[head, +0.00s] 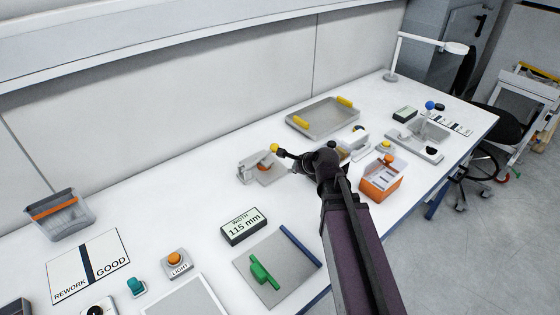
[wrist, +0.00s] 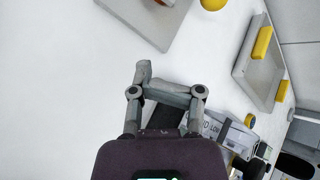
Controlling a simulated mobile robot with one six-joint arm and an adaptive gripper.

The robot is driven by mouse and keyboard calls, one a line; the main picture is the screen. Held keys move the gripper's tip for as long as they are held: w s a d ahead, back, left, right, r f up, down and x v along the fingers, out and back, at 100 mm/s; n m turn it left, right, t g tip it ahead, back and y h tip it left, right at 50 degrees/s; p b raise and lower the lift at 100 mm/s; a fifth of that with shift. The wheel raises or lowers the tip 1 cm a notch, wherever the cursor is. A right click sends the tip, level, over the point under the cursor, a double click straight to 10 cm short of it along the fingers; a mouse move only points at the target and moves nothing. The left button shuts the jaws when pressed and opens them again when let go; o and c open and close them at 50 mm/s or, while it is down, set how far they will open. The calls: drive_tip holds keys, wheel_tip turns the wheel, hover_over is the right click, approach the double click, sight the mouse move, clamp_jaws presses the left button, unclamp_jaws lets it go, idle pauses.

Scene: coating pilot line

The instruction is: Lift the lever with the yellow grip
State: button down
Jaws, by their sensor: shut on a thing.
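The yellow round grip (head: 274,147) stands beside a grey fixture (head: 250,172) with an orange part, left of my gripper in the head view. In the wrist view the yellow grip (wrist: 213,4) is cut by the top edge, right of the fixture's plate (wrist: 150,20). The lever's shaft is not clear in either view. My gripper (head: 287,154) appears close to the yellow grip in the head view. In the wrist view the fingers (wrist: 155,80) are drawn together below the grip, with a visible gap to it. What they hold cannot be made out.
A grey tray (head: 322,132) with yellow handles stands behind. An orange bin (head: 380,186) and a white device (head: 353,146) stand to the right. A width display (head: 243,227) and a grey mat (head: 250,260) lie in front. Bare white tabletop surrounds the fixture.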

sight(280, 162)
drive_tip(key=w+m, duration=0.1)
drive_tip(key=m+t+b, duration=0.1)
drive_tip(key=w+m+b, duration=0.1)
drive_tip(key=m, duration=0.1)
drive_tip(key=shift+w+f+t, duration=0.3)
drive_tip(key=shift+w+d+r+m+t+b, duration=0.1)
drive_tip(key=shift+w+m+t+b, duration=0.25)
drive_tip(key=shift+m, duration=0.45)
drive_tip(key=shift+w+d+r+m+t+b, duration=0.1)
drive_tip(key=shift+w+m+t, duration=0.25)
drive_tip(key=shift+m, duration=0.45)
drive_tip(key=shift+w, duration=0.1)
drive_tip(key=shift+b+x, duration=2.45)
drive_tip(key=shift+x, duration=2.5)
drive_tip(key=shift+a+f, duration=0.1)
drive_tip(key=shift+a, duration=0.05)
drive_tip(key=shift+d, duration=0.25)
drive_tip(key=shift+r, duration=0.3)
